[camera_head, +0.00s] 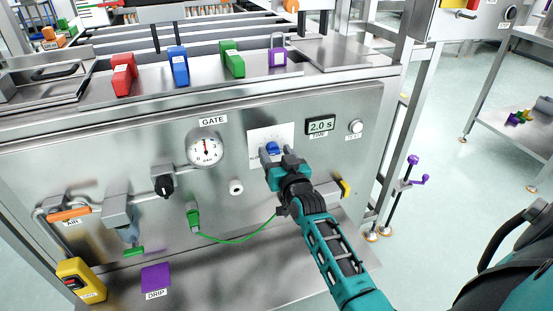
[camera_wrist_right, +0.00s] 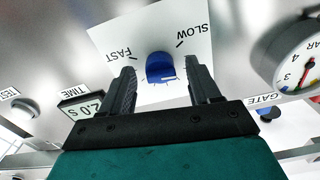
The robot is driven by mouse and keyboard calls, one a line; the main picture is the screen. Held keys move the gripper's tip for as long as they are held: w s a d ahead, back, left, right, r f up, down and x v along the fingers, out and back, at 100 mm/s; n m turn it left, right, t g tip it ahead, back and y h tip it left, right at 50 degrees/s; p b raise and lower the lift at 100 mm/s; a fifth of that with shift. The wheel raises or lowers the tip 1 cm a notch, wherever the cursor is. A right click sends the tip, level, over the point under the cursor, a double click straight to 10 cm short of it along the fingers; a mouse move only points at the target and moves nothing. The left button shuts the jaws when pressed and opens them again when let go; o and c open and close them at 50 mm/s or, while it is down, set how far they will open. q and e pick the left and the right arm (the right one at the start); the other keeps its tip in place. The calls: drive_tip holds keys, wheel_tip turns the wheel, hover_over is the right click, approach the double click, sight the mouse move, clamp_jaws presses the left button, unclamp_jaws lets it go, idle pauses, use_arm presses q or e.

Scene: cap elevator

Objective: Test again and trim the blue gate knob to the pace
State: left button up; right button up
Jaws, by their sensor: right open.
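The blue gate knob (camera_head: 272,148) sits on a white plate (camera_head: 284,131) on the steel panel. In the right wrist view the knob (camera_wrist_right: 160,68) lies between my open fingers, with a gap on both sides, and the plate reads FAST and SLOW. My right gripper (camera_head: 278,158) is open in front of the knob; it also shows in the right wrist view (camera_wrist_right: 160,90). The TIME display (camera_head: 320,125) reads 2.0 s. A white TEST button (camera_head: 356,127) is right of it. The GATE gauge (camera_head: 205,149) is left of the knob. My left gripper is not in view.
Red (camera_head: 123,75), blue (camera_head: 178,67), green (camera_head: 232,59) and purple (camera_head: 278,51) blocks stand on the ledge above. A black valve handle (camera_head: 163,185) and a green plug (camera_head: 194,217) with a green cord are on the lower panel. A yellow box (camera_head: 81,281) is at lower left.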

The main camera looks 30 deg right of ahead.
drive_tip(key=shift+c, duration=0.4)
drive_tip(key=c, duration=1)
drive_tip(key=shift+o, duration=0.2)
drive_tip(key=shift+r+p, duration=0.15)
drive_tip(key=shift+p, duration=0.4)
drive_tip(key=o, duration=1)
drive_tip(key=shift+o, duration=0.2)
drive_tip(key=shift+s, duration=0.1)
